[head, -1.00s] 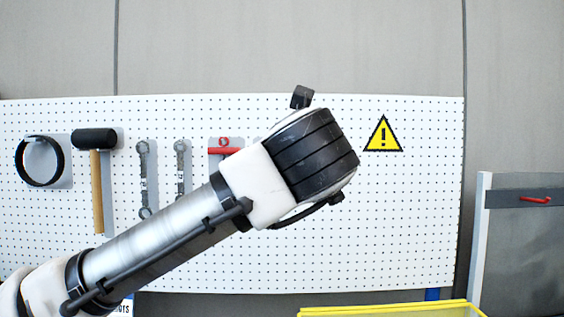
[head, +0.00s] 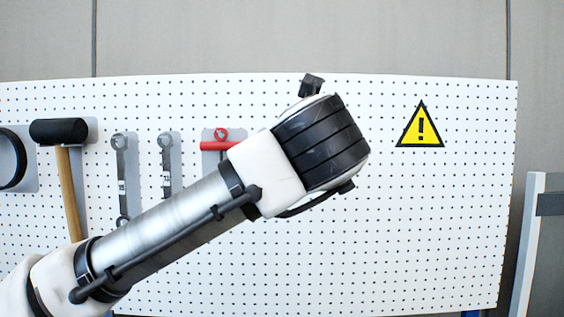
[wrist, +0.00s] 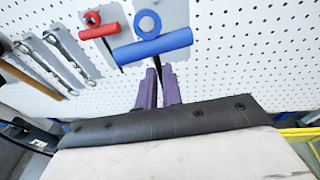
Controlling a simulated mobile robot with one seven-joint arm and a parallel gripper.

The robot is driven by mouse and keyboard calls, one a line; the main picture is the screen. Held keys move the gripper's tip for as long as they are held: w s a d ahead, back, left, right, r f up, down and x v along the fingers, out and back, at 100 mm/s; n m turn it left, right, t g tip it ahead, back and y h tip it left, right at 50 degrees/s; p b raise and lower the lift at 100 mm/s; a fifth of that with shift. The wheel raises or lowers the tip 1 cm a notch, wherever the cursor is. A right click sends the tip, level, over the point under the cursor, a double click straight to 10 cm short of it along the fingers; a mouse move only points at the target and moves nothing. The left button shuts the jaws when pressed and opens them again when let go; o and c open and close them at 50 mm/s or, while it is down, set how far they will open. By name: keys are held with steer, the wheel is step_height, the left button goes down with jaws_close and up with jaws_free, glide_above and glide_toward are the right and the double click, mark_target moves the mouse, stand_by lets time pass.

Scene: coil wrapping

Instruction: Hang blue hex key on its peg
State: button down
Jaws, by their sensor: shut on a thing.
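The blue hex key (wrist: 152,46) has a T-shaped handle with a ring on top and a dark shaft. In the wrist view my gripper (wrist: 160,76) has its purple fingers shut on the shaft below the handle. The handle stands in front of a grey backing plate (wrist: 176,14) on the white pegboard. I cannot tell whether the ring is around a peg or touches the board; the peg itself is not clear. In the head view my arm hides the hex key and the fingers.
A red hex key (wrist: 98,31) hangs just left of the blue one. Two wrenches (head: 122,170) and a hammer (head: 62,150) hang further left. The pegboard (head: 430,220) is bare on the right, below a yellow warning sign (head: 421,127). A yellow edge (wrist: 300,132) shows at the lower right.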

steer(key=d+r+p+x, duration=0.1)
steer(key=x, duration=0.8)
steer(key=shift+w+r, duration=0.25)
steer(key=shift+w, duration=0.15)
stand_by(1.0)
steer(key=shift+f, duration=0.1)
stand_by(0.5)
steer(key=c, duration=1.5)
jaws_free()
steer(key=b+v, duration=0.3)
steer(key=v, duration=1.1)
steer(key=shift+f+b, duration=0.15)
steer(key=shift+b, duration=0.2)
